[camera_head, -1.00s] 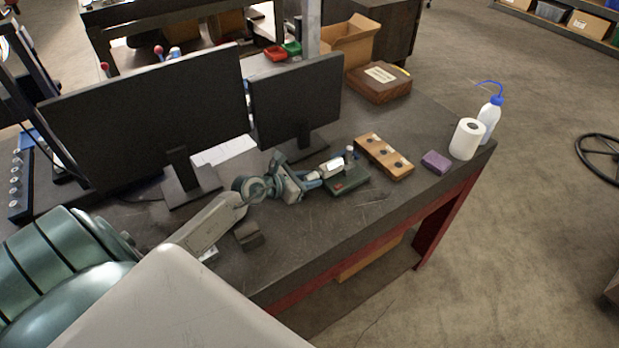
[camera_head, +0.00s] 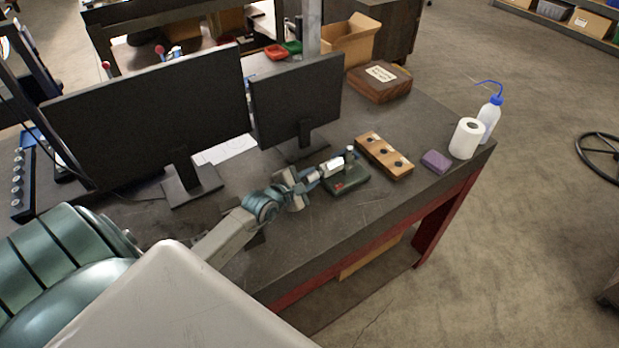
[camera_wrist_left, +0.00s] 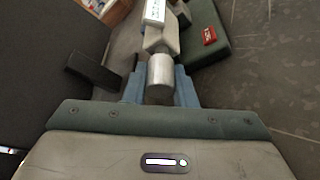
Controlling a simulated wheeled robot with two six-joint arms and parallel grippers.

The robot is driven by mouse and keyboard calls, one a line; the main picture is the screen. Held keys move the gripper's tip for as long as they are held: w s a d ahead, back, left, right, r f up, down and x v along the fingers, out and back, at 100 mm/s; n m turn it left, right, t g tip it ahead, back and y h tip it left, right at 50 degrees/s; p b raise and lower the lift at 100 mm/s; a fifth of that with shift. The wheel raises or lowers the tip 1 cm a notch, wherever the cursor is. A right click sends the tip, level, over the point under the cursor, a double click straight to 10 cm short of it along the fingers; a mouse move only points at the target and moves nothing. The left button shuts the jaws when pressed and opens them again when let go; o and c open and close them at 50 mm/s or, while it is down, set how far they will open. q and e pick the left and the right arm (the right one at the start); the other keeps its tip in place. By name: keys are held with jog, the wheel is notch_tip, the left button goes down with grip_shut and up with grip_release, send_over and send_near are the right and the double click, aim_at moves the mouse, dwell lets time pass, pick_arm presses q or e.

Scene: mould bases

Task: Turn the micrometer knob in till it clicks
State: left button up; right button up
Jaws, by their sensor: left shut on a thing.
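The micrometer (camera_head: 334,165) sits in a dark green stand (camera_head: 347,182) with a small red label, on the dark bench top. Its silver knob (camera_wrist_left: 160,76) points toward my left wrist in the left wrist view, with the white display body (camera_wrist_left: 155,12) beyond it. My left gripper (camera_head: 314,178) is shut on the knob, and its blue-grey fingers (camera_wrist_left: 161,88) lie on either side of it. The green stand (camera_wrist_left: 207,30) also shows at the upper right in the left wrist view. My right gripper is not in view.
Two black monitors (camera_head: 150,120) (camera_head: 295,100) stand behind and left of the micrometer. A wooden block with holes (camera_head: 384,156) lies just right of the stand. A purple block (camera_head: 436,161), a white paper roll (camera_head: 467,139) and a wash bottle (camera_head: 489,118) stand near the right edge.

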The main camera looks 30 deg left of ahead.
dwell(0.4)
pick_arm(q)
jog(key=o, duration=1)
